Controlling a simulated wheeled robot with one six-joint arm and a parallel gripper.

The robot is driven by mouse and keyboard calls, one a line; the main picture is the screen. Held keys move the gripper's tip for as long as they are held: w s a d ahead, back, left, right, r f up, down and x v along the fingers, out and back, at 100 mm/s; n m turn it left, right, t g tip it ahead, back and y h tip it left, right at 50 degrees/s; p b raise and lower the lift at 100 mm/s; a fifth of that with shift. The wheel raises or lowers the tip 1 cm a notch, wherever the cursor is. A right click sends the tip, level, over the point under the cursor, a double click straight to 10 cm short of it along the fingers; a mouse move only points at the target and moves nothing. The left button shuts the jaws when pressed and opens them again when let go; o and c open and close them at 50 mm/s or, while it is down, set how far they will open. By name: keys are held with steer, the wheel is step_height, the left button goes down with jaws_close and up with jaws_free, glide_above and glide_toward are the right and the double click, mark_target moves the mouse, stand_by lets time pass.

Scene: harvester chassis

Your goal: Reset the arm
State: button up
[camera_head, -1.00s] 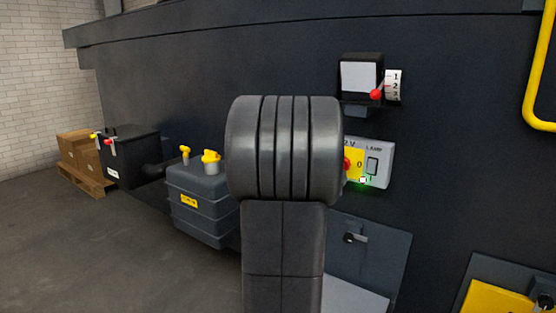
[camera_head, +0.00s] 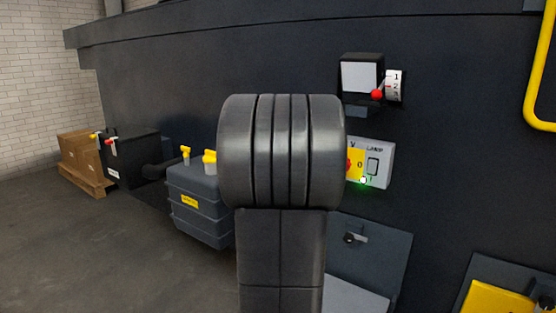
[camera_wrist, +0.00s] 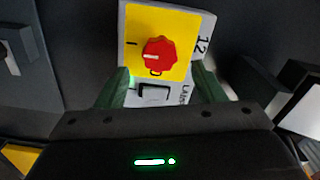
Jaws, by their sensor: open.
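My arm fills the middle of the head view and hides my gripper there. In the wrist view my gripper (camera_wrist: 162,88) is open, with its two green fingers apart and nothing between them that it holds. A light grey switch box (camera_wrist: 195,42) lies ahead of the fingers, with a yellow plate and a red rotary knob (camera_wrist: 160,55) on it. A rocker switch (camera_wrist: 154,93) marked LAMP shows between the fingertips. In the head view the switch box (camera_head: 384,155) is on the dark chassis wall, partly behind my arm, with a green light at its lower edge.
A box with a red-knobbed lever and a 1-2-3 scale (camera_head: 394,86) sits above the switch box. A yellow rail (camera_head: 541,75) is at the right.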

steer(key=v, duration=0.9)
steer(key=w+d+n+p, duration=0.7)
steer(key=w+n+p, duration=0.4)
steer(key=n+p, duration=0.7)
steer(key=p, duration=0.5)
steer(key=shift+w+r, duration=0.2)
steer(key=shift+r, duration=0.1)
steer(key=shift+a+f, duration=0.1)
steer(key=shift+f, duration=0.05)
stand_by(0.3)
